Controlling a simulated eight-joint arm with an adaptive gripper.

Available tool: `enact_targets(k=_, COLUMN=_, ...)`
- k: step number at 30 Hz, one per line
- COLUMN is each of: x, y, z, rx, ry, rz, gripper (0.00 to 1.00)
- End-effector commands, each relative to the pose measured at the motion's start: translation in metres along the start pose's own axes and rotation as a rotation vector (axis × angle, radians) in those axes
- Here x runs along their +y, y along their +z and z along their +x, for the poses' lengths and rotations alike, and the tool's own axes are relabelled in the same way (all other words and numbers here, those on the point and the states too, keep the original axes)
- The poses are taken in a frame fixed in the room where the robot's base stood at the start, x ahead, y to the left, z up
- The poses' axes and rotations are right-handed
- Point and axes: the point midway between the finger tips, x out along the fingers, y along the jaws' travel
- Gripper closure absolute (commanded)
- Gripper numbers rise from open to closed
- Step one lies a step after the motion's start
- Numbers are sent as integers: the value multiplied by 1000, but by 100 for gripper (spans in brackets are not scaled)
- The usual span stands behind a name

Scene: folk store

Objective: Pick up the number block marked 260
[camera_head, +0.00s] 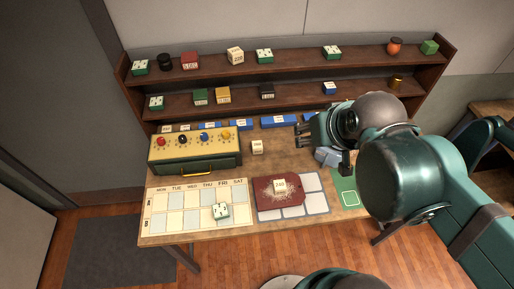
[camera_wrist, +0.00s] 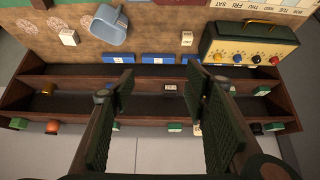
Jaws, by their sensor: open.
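Several cream number blocks are in view, but their digits are too small to read surely, so I cannot tell which is 260. One cream block (camera_head: 280,186) sits on a dark red mat (camera_head: 264,204) at the table front. Another cream block (camera_head: 257,147) stands mid-table, right of the yellow box, and shows in the wrist view (camera_wrist: 187,38). A third cream block (camera_wrist: 68,37) lies beyond the blue mug in the wrist view; my arm hides it in the head view. My gripper (camera_head: 303,134) is open and empty above the table's back; its fingers (camera_wrist: 160,95) point toward the shelf.
A two-tier shelf (camera_head: 295,72) with several blocks stands at the back. A blue-grey mug (camera_head: 327,157) stands near my gripper.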

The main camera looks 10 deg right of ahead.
Motion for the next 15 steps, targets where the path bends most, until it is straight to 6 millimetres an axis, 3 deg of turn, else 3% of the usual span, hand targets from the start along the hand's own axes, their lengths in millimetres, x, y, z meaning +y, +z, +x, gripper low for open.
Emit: enact_targets(k=15, x=-6, y=-16, z=18, rx=-48, ry=-11, rz=-122, gripper=54)
